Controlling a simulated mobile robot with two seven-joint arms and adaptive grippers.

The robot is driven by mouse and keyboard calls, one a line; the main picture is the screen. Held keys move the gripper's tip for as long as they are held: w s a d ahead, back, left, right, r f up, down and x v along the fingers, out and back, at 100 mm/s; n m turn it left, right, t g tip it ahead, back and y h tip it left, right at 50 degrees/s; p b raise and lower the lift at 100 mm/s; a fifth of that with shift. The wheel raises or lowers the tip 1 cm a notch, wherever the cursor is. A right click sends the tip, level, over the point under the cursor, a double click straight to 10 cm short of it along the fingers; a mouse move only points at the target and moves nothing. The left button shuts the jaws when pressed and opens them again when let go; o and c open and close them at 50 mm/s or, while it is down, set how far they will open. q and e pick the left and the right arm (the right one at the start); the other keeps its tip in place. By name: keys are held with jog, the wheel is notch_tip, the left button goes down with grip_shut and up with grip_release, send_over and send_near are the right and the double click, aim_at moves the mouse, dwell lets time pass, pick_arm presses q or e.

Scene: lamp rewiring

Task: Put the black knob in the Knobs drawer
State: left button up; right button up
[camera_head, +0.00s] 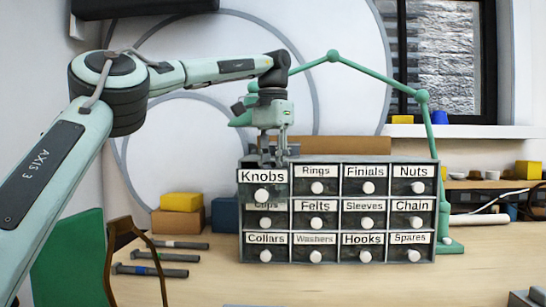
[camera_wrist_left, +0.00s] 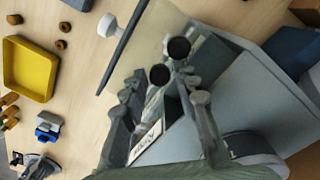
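My left gripper (camera_head: 276,157) points down at the top left of the small drawer cabinet, directly over the Knobs drawer (camera_head: 251,190). The fingers are apart. Two round black shapes show near the fingertips, one upper (camera_wrist_left: 179,48) and one lower (camera_wrist_left: 159,74); I cannot tell which, if either, is the black knob. The drawer's inside is mostly hidden. My right gripper is not in view.
The cabinet's other drawers, such as Rings (camera_head: 316,188), look shut. A green lamp arm (camera_head: 424,130) rises behind and to the right. Yellow and orange blocks (camera_head: 180,202) and dark rods (camera_head: 158,256) lie left. A yellow tray (camera_wrist_left: 30,88) is on the table.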

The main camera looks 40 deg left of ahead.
pick_arm(q)
jog(key=shift+r, duration=3.05)
jog(key=shift+c, duration=0.3)
